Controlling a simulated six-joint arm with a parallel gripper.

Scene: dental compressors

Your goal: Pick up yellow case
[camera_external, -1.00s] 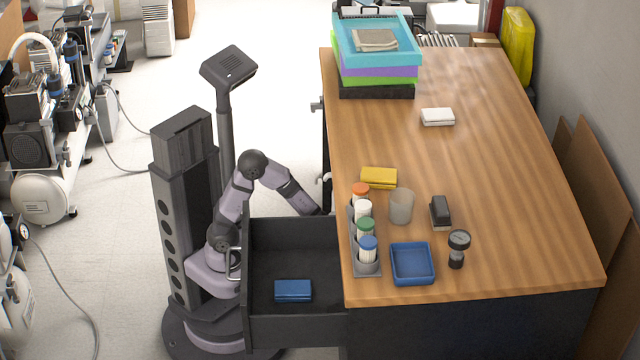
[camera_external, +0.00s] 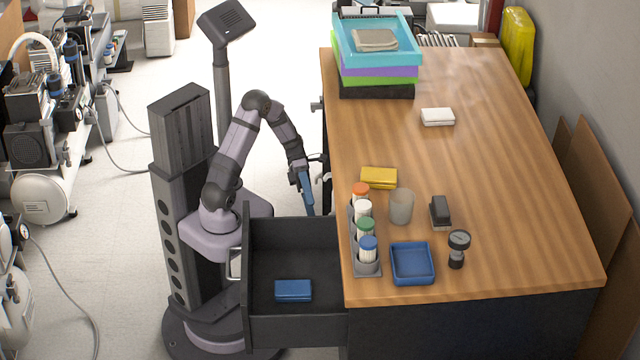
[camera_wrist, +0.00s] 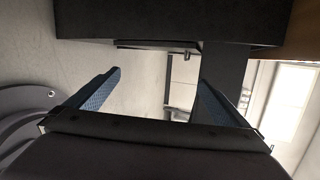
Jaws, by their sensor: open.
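The yellow case (camera_external: 379,178) lies flat on the wooden table near its left edge, behind the row of capped tubes. My gripper (camera_external: 309,190) is to the left of the table, beside its edge and behind the open drawer, apart from the case. In the wrist view my gripper (camera_wrist: 160,80) shows two blue fingers spread wide with nothing between them. The yellow case is not visible in the wrist view.
The open drawer (camera_external: 262,232) holds a blue case (camera_external: 293,290). On the table (camera_external: 480,180) are a tube rack (camera_external: 366,268), a cup (camera_external: 401,206), a blue tray (camera_external: 412,279), a black stapler-like object (camera_external: 440,212), a gauge (camera_external: 459,248), a white case (camera_external: 437,117) and stacked trays (camera_external: 376,75).

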